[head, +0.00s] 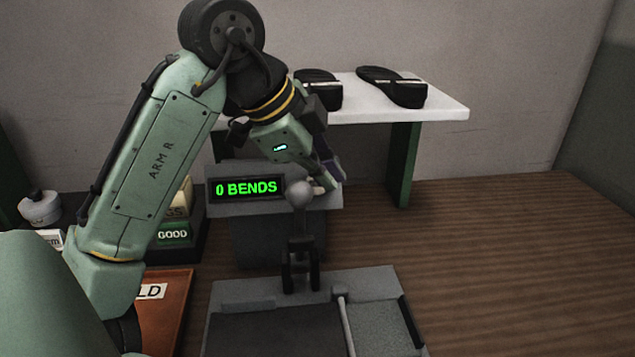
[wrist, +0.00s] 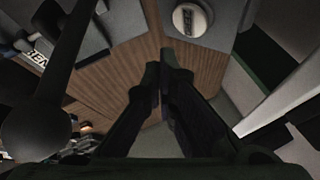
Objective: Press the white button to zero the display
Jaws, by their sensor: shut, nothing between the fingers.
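The display (head: 247,188) on the grey box reads "0 BENDS" in green. The white button (head: 318,187) is at the right end of that box, partly hidden by my gripper and the lever's knob. In the wrist view the white button (wrist: 188,20) is round, with a dark mark on it, at the top. My gripper (head: 331,174) is shut and empty, pointing down close to the button.
A lever with a grey ball knob (head: 300,193) stands in front of the display box. A white shelf (head: 440,108) behind holds dark shoe soles (head: 395,87). The wooden table (head: 500,240) is clear at right.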

